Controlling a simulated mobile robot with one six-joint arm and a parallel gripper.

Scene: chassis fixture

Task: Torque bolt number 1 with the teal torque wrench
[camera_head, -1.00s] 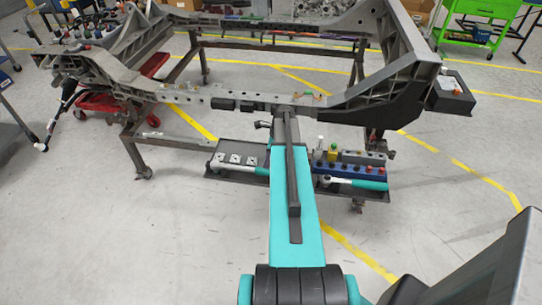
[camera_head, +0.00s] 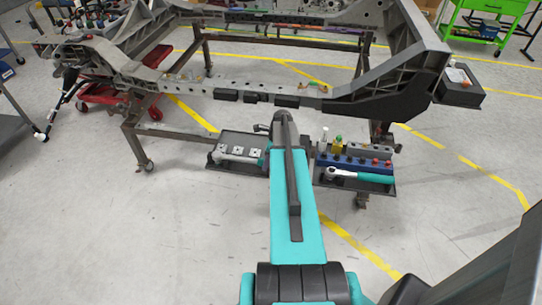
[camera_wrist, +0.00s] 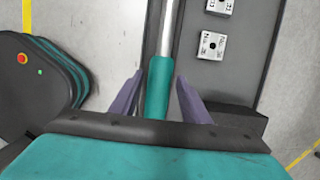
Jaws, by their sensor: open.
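The torque wrench, a silver shaft (camera_head: 236,157) with a teal handle (camera_wrist: 158,88), lies in the dark left tray (camera_head: 238,168) below the chassis rail. In the wrist view, my gripper (camera_wrist: 160,75) is open, with one purple finger on each side of the handle. I cannot tell whether either finger touches it. In the head view, my arm hides the gripper and part of the handle. The chassis (camera_head: 190,88) stands on a frame behind the tray. Bolt number 1 cannot be picked out.
Square marked plates (camera_wrist: 211,45) lie beside the wrench. The right tray (camera_head: 330,182) holds a teal-handled ratchet (camera_head: 360,176) and a blue rack of sockets (camera_head: 350,163). A red creeper (camera_head: 100,97) is at left. The floor in front is clear.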

